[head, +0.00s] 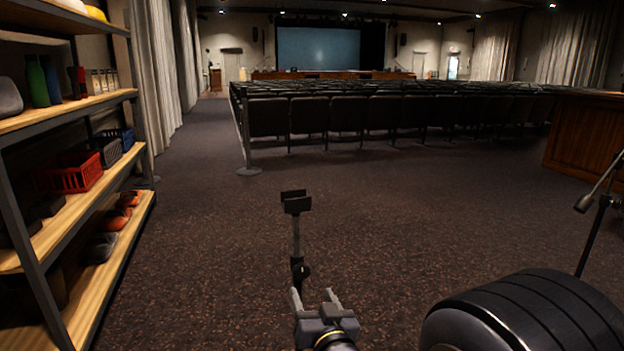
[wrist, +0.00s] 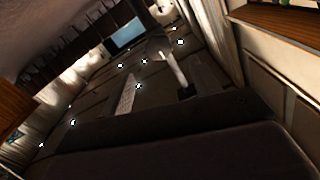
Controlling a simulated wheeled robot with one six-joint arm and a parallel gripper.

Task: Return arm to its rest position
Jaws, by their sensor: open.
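My gripper (head: 314,291) is in the head view at the bottom middle. Its two pale fingers stand apart, with nothing visible between them. It is above the carpet. A thin upright piece with a dark block on top (head: 297,205) rises just beyond it; I cannot tell whether it is part of my arm. The wrist view is strongly tilted, and a large dark surface fills its lower part.
A shelf rack (head: 110,225) with bins and shoes stands close on the left. Rows of seats (head: 385,115) fill the back. A microphone (head: 585,202) and a large black rounded object (head: 525,312) are at the right. The carpet (head: 210,225) between is clear.

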